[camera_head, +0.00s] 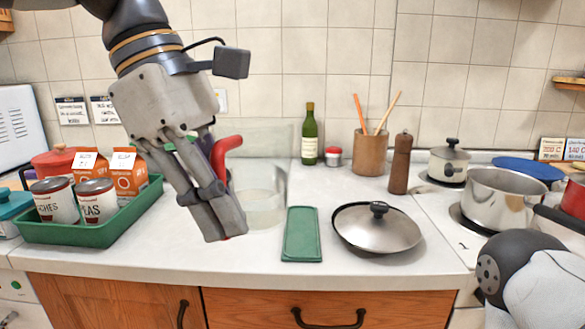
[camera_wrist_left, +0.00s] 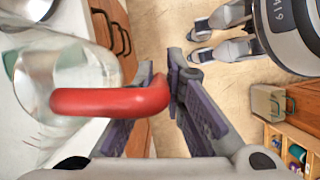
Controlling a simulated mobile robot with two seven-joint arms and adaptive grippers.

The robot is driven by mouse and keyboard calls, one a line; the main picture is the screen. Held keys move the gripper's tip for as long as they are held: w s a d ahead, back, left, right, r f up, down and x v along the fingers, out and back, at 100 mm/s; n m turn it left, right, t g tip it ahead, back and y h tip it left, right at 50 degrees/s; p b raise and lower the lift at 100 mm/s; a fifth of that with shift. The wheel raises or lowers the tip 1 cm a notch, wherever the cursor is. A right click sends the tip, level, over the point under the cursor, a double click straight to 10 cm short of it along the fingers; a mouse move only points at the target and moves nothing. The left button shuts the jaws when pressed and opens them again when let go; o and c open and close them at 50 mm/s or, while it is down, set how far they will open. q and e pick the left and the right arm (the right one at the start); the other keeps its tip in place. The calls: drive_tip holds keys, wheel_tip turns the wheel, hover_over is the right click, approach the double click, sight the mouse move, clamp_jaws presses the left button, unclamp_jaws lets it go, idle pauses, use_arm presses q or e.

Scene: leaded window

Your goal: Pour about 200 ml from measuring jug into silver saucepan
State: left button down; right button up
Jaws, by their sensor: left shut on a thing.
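The measuring jug (camera_head: 262,205) is clear with a red handle (camera_head: 226,147). It is upright at the counter's middle left, partly behind my left gripper (camera_head: 225,222). In the left wrist view the red handle (camera_wrist_left: 105,101) runs between the fingers of my left gripper (camera_wrist_left: 168,88), which is shut on it. The clear jug wall (camera_wrist_left: 75,65) is left of the fingers there. I cannot tell the liquid level or whether the base touches the counter. The silver saucepan (camera_head: 497,203) stands open on the stove at the right. My right gripper is out of view.
A pepper mill (camera_head: 400,165), utensil pot (camera_head: 370,152) and green bottle (camera_head: 309,137) stand behind. A green tray (camera_head: 100,231) with cans and cartons is left. My right arm is at lower right.

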use_arm(q)
drive_tip(key=a+f+m+g+y, duration=0.1)
drive_tip(key=a+f+m, duration=0.2)
drive_tip(key=f+m, duration=0.2)
drive_tip(key=s+a+f+m+g+y, duration=0.1)
drive_tip(key=a+f+m, duration=0.3)
drive_tip(key=f, duration=0.8)
drive_tip(key=a+f+m+g+y, duration=0.1)
drive_tip(key=a+f+m+y, duration=0.1)
drive_tip(key=f+m, duration=0.4)
wheel_tip(320, 180, down, 3)
drive_tip(key=shift+s+a+r+m, duration=0.1)
drive_tip(key=shift+s+a+m, duration=0.25)
drive_tip(key=shift+a, duration=0.5)
